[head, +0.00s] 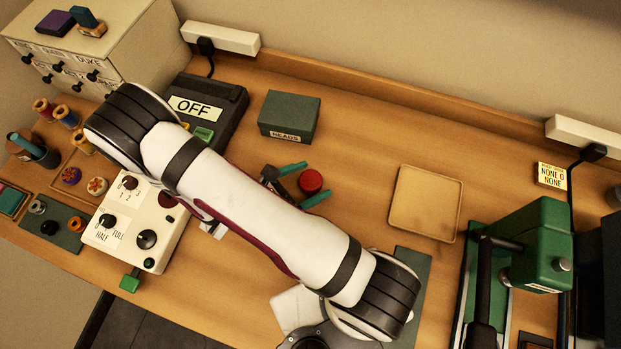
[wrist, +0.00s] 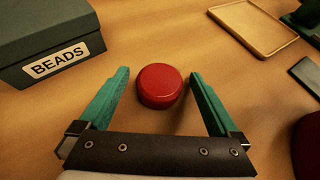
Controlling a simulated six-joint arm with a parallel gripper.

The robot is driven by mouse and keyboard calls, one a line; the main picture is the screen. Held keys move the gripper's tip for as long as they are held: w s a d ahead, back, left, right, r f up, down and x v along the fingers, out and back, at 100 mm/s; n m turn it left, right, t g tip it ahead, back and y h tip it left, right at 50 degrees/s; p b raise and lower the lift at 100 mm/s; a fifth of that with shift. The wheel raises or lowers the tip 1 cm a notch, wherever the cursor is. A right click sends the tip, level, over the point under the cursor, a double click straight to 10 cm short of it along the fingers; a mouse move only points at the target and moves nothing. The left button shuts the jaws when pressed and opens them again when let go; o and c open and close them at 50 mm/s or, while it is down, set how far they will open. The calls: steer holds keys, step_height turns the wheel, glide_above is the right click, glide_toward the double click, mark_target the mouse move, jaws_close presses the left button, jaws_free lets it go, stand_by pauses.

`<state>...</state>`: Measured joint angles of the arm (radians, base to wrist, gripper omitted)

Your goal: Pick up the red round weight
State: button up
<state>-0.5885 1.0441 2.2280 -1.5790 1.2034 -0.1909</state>
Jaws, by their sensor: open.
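The red round weight (head: 311,181) is a short red disc on the wooden table, near the middle of the head view. In the wrist view the weight (wrist: 159,86) lies between the two teal fingers, toward their tips, with a gap on each side. My gripper (head: 305,184) is open, with one finger on each side of the weight; in the wrist view my gripper (wrist: 162,82) holds nothing. The exact height of the fingertips above the table is hard to tell.
A dark green box labelled BEADS (head: 289,116) stands behind the weight. A shallow tan tray (head: 425,203) lies to its right. A green press-like machine (head: 536,245) is farther right. A white control box (head: 138,225) and a black device marked OFF (head: 222,99) are left.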

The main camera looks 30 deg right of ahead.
jaws_close()
stand_by(0.5)
